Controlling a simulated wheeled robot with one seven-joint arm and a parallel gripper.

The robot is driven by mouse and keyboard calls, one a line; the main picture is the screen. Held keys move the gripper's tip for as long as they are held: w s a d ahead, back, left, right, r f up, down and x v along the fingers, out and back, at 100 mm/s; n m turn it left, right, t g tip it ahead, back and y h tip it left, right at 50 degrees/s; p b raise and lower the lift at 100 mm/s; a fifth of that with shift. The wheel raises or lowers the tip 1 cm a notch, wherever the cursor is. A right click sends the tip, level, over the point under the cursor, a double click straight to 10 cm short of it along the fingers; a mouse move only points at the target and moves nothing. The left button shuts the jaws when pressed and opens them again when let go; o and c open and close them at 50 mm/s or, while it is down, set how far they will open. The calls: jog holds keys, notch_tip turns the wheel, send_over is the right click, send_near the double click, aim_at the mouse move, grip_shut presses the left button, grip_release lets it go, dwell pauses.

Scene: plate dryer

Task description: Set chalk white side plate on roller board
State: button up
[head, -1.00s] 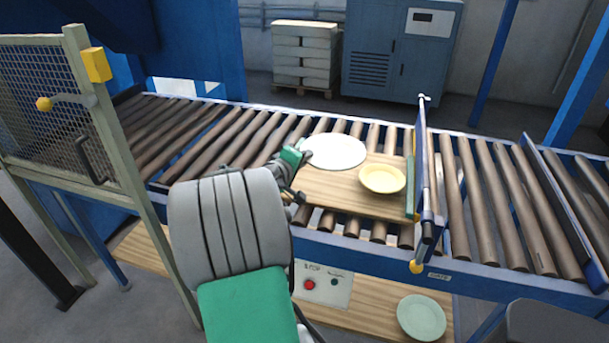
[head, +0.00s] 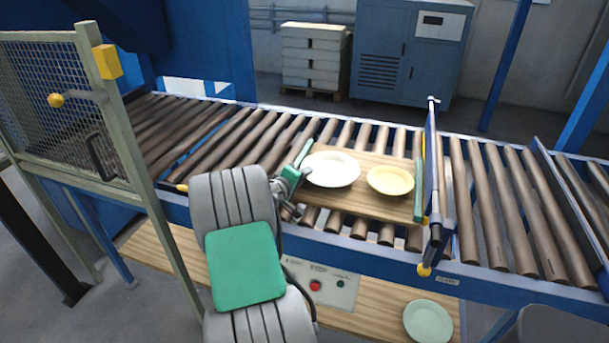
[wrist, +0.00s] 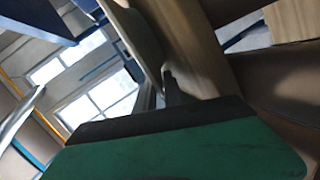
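The chalk white side plate (head: 331,168) looks level on the left part of the roller board (head: 345,202), a wooden board with green end strips. A pale yellow plate (head: 390,180) lies on the board just right of it. My gripper (head: 303,172) is at the white plate's left rim, by the board's left green strip. Its fingertips are small and partly hidden in the head view, so I cannot tell whether they grip the rim. The wrist view shows a dark finger (wrist: 172,88) close against pale and wooden surfaces.
The board lies on a roller conveyor (head: 500,210) with a blue frame. A blue upright gate (head: 431,160) stands at the board's right end. A mesh guard (head: 50,95) is at left. A pale green plate (head: 428,321) lies on the lower wooden shelf (head: 375,318).

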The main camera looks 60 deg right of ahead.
jog(key=shift+o, duration=0.3)
jog(key=shift+r, duration=0.3)
jog(key=v, duration=1.2)
jog(key=shift+f, duration=0.1)
jog(key=w+a+f+t+y, duration=0.1)
jog(key=w+a+y, duration=0.2)
jog(key=a, duration=0.7)
jog(key=w+a+f+n+t+y, duration=0.1)
jog(key=w+a+f+t+y, duration=0.2)
jog(key=a, duration=0.6)
jog(key=w+a+y, duration=0.3)
jog(key=a+y, duration=0.1)
jog(key=a, duration=0.6)
jog(key=s+a+n+y, duration=0.1)
jog(key=s+a, duration=0.2)
jog(key=a, duration=0.3)
jog(key=s+a+n+g+y, duration=0.1)
jog(key=s+a+y, duration=0.1)
jog(key=a, duration=0.4)
jog(key=s+a+n+y, duration=0.1)
jog(key=s+a+y, duration=0.1)
jog(key=s+a, duration=0.2)
jog(key=shift+a, duration=0.95)
jog(key=shift+d+f, duration=0.1)
jog(key=shift+d, duration=0.05)
